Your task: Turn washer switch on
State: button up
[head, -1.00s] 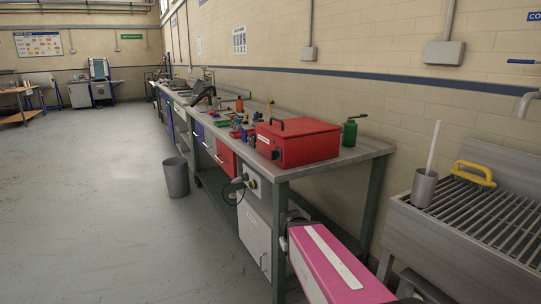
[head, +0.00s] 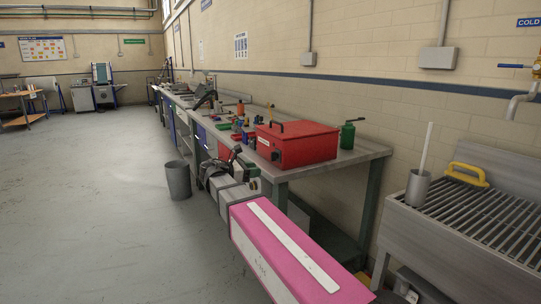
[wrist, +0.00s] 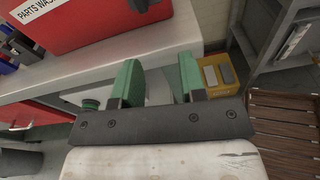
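The parts washer (head: 305,145) is a red box on the near end of the grey bench, with a black handle on its lid. A small black knob (head: 275,156), apparently its switch, sits low on the front, right of a white label. In the wrist view the labelled red front of the parts washer (wrist: 95,18) fills the upper left, and the dark knob (wrist: 141,4) is cut by the top edge. My gripper (wrist: 160,62) has its green fingers apart with nothing held between them. It is in front of the bench edge, below and short of the knob. How the knob is turned cannot be read.
A grey bin (head: 177,180) stands on the floor to the left. A slatted metal sink (head: 470,215) is at right. The floor at left is clear.

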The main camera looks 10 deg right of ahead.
jog(key=n+h, duration=0.1)
jog(key=h, duration=0.1)
send_near(274, 156)
jog(key=shift+t, duration=0.3)
jog(key=x, duration=0.6)
jog(key=r+x, duration=0.1)
jog(key=x, duration=0.2)
jog(key=shift+w, duration=0.15)
jog(key=c, duration=0.6)
